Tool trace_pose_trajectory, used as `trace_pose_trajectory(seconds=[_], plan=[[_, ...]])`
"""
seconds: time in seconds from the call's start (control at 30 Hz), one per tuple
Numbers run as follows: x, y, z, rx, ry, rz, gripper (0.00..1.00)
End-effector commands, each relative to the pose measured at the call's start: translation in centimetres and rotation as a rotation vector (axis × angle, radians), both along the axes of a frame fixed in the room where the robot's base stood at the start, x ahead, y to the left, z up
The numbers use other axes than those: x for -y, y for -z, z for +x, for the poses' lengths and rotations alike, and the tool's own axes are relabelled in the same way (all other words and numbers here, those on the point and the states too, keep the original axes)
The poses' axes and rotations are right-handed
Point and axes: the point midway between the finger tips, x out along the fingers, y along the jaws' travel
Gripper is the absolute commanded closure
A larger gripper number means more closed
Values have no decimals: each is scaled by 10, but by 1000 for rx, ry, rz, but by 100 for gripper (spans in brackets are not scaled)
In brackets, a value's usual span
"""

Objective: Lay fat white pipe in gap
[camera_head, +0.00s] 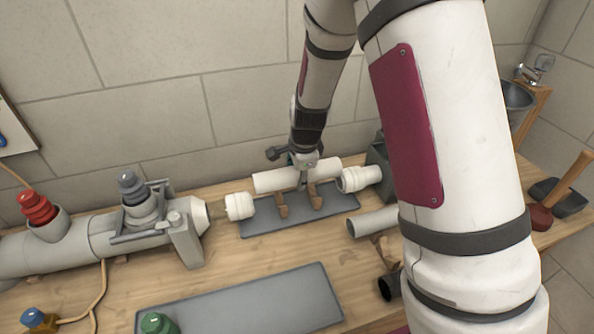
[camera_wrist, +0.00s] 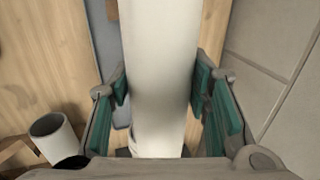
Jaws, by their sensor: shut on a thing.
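The fat white pipe (camera_head: 284,177) is held level in my gripper (camera_head: 303,161), which is shut across its middle. In the wrist view the white pipe (camera_wrist: 160,70) runs up the picture between the teal pads of my gripper (camera_wrist: 165,95). In the head view the pipe lies in line with the gap between a white ribbed fitting on the left (camera_head: 239,206) and a white fitting on the right (camera_head: 358,179). It appears a little above and behind two brown supports (camera_head: 281,205) on a grey mat (camera_head: 262,226). Whether it touches them I cannot tell.
A grey pipe assembly (camera_head: 90,243) with red and grey caps stands at the left. A loose grey pipe (camera_head: 372,222) and a black-ended pipe (camera_head: 389,286) lie at the right. A front grey mat (camera_head: 255,303) is mostly bare. The tiled wall (camera_head: 160,120) is close behind.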

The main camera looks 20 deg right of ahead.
Motion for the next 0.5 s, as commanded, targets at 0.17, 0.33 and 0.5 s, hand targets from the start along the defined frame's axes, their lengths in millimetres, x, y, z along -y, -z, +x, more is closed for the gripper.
trace_pose_trajectory(seconds=[0.17,0.33,0.5], plan=[[0,13,1,-1,0,1,87],[0,24,1,0,0,0,87],[0,34,1,0,-1,0,87]])
